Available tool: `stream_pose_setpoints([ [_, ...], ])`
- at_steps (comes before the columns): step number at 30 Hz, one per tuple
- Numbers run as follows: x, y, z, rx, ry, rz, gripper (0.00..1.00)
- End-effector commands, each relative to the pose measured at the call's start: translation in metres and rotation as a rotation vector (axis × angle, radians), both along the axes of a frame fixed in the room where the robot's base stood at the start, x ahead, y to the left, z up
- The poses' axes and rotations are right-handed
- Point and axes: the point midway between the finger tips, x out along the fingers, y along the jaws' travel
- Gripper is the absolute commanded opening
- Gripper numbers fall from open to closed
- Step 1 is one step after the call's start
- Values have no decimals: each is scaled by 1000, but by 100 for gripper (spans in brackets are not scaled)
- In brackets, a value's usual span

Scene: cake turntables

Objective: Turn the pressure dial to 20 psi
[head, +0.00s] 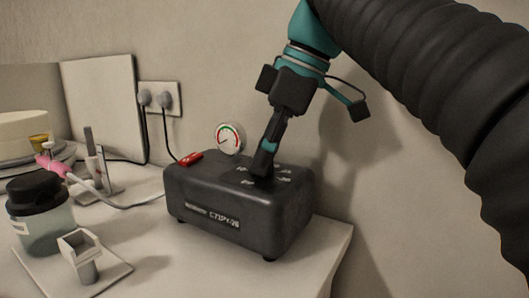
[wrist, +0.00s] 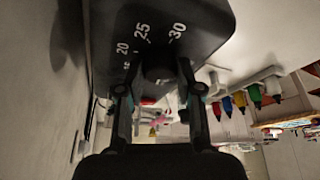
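The black compressor box (head: 225,214) stands on the white table, with pressure numbers on its top. My gripper (head: 262,172) points down onto the top, at the dial, which it hides in the head view. In the wrist view the dark round dial (wrist: 158,73) lies between the two fingers of my gripper (wrist: 158,66). A finger stands on each side of it, close in; whether they touch it is too dark to tell. The numbers 20, 25 and 30 (wrist: 178,32) show beyond the dial. The dial's pointer mark cannot be made out.
A round gauge (head: 229,138) and a red switch (head: 190,158) are at the box's back left. A dark-lidded jar (head: 40,222), a small white stand (head: 82,252) and a pink airbrush (head: 52,166) lie to the left. The wall is close behind the box.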

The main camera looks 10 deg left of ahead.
Motion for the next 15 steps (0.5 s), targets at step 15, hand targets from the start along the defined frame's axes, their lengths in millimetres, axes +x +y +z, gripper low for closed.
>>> stream_pose_setpoints([
  [15, -1, 0, 1, 1, -1, -125, 0],
])
